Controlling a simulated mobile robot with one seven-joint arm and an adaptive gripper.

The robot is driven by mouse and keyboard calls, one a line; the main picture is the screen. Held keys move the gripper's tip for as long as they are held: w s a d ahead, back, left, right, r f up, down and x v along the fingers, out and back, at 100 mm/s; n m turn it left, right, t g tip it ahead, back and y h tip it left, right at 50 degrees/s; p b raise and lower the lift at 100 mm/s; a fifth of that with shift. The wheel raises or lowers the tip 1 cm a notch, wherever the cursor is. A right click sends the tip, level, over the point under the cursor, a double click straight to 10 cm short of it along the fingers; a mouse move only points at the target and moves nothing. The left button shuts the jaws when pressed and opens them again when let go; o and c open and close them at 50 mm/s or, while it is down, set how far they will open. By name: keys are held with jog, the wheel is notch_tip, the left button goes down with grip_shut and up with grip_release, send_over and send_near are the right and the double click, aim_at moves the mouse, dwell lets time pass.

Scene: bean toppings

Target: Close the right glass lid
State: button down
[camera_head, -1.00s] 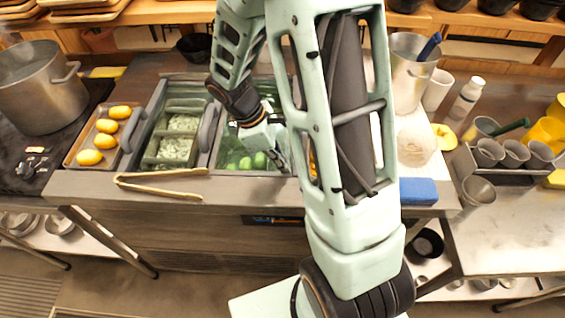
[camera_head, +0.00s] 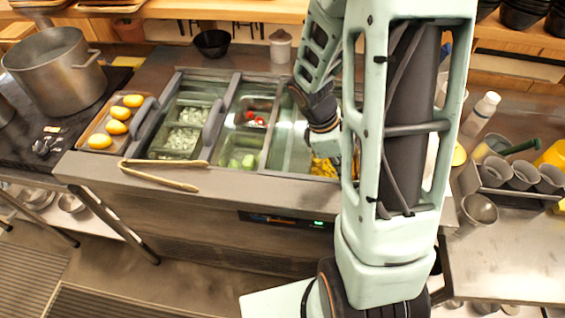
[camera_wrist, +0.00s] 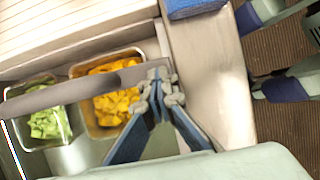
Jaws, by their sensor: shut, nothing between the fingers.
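The wrist view shows a long grey handle bar (camera_wrist: 75,92), apparently the right glass lid's, crossing above the bins. My gripper (camera_wrist: 160,82) is shut and empty at the bar's right end; I cannot tell whether it touches it. Below the bar lie a bin of yellow pieces (camera_wrist: 112,104) and a bin of green pieces (camera_wrist: 47,122). In the head view the wrist is over the counter's right section, by the yellow pieces (camera_head: 322,167). My arm hides the fingertips and most of the right lid there.
The left lid's handle (camera_head: 214,122) stands beside the left bins. Tongs (camera_head: 165,174) lie on the counter's front edge. A tray of yellow items (camera_head: 98,140) and a large pot (camera_head: 55,70) are at left.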

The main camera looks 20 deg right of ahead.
jog(key=shift+s+d+f, duration=0.1)
jog(key=shift+s+d, duration=0.25)
jog(key=shift+d, duration=0.45)
jog(key=shift+s+d+r, duration=0.1)
jog(key=shift+s+d, duration=0.3)
jog(key=shift+d, duration=0.4)
jog(key=shift+s+d+f, duration=0.1)
jog(key=shift+s+d, duration=0.25)
jog(key=shift+d, duration=0.45)
jog(key=shift+a, duration=0.1)
